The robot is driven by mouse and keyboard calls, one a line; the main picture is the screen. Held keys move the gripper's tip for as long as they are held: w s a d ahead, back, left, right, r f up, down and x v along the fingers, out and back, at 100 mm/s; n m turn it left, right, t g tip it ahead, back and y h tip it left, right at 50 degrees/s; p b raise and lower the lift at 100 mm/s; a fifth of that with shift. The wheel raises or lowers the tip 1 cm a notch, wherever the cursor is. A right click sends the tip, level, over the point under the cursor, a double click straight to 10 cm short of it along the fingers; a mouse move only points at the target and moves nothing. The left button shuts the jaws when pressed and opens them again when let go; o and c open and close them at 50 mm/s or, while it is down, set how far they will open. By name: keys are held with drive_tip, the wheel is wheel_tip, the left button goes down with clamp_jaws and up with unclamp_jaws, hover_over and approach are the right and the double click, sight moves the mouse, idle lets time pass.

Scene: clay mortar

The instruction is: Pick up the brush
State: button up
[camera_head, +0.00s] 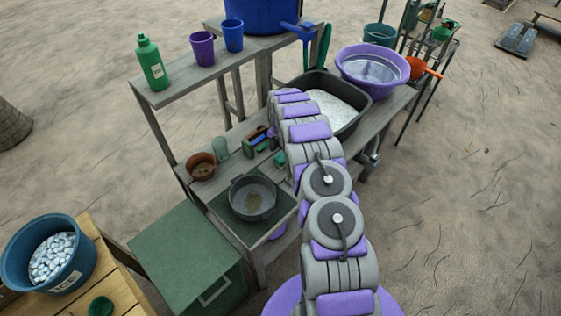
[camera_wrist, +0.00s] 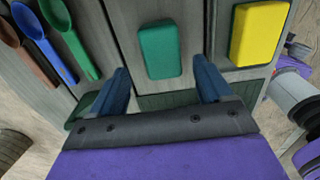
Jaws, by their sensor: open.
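I cannot make out a clear brush in either view. In the wrist view a green block (camera_wrist: 159,49) lies on the grey wooden surface, ahead of and between my fingers. A yellow block (camera_wrist: 259,34) lies to its right. Neither shows bristles or a handle. My gripper (camera_wrist: 162,75) has its two blue fingers spread apart with nothing between them. In the head view my arm covers part of the bench, and I cannot make out the gripper there. A small cluster of brown, blue and green items (camera_head: 257,138) sits on the bench left of my arm, too small to tell apart.
Brown, blue and green spoons (camera_wrist: 46,45) are at the wrist view's upper left. In the head view, a metal pot (camera_head: 252,197), clay pot (camera_head: 201,166) and grey basin (camera_head: 335,108) crowd the bench. A shelf (camera_head: 185,82) with a green bottle (camera_head: 151,63) rises behind.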

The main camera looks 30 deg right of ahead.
sight(283, 156)
drive_tip(key=shift+f, duration=0.5)
drive_tip(key=f, duration=0.1)
drive_tip(key=d+f, duration=0.1)
drive_tip(key=f+b, duration=0.1)
drive_tip(key=f, duration=0.1)
drive_tip(key=shift+d+f, duration=0.1)
drive_tip(key=shift+d, duration=0.25)
drive_tip(key=shift+a, duration=0.4)
drive_tip(key=shift+c, duration=1.4)
drive_tip(key=shift+d, duration=0.15)
drive_tip(key=c, duration=0.8)
wheel_tip(283, 156, up, 10)
drive_tip(key=shift+r+p, duration=0.1)
drive_tip(key=shift+p, duration=0.75)
